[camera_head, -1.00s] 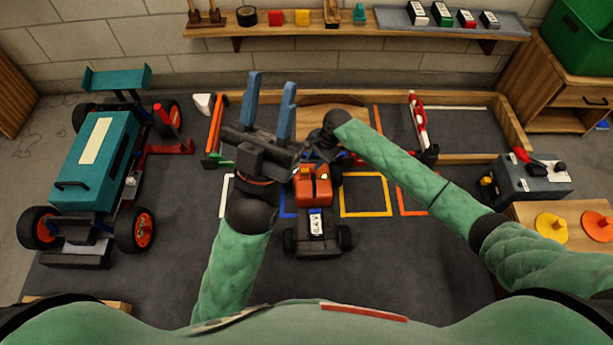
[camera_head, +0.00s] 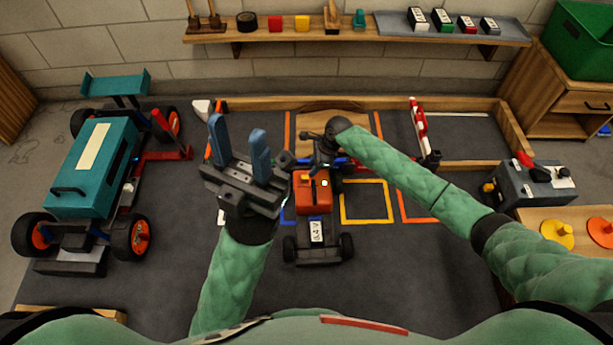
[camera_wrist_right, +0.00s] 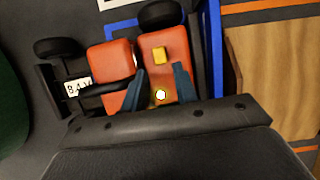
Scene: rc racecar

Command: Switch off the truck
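The orange truck (camera_head: 314,201) with black wheels and a white plate stands on the dark mat, mid-view. In the right wrist view, its orange body (camera_wrist_right: 108,58) shows a raised yellow block (camera_wrist_right: 160,55) and a small bright round light (camera_wrist_right: 161,95). My right gripper (camera_wrist_right: 158,70) is over the truck, its two blue fingers apart with orange body between them; whether they touch it I cannot tell. In the head view, my right wrist hides those fingers. My left gripper (camera_head: 238,135) is open and empty, left of the truck, fingers pointing up.
A large teal car (camera_head: 75,195) stands at the left. A grey box (camera_head: 535,186) with a red handle stands at the right, by a table with yellow and orange discs. A wall shelf (camera_head: 340,30) holds small items. The mat's front is clear.

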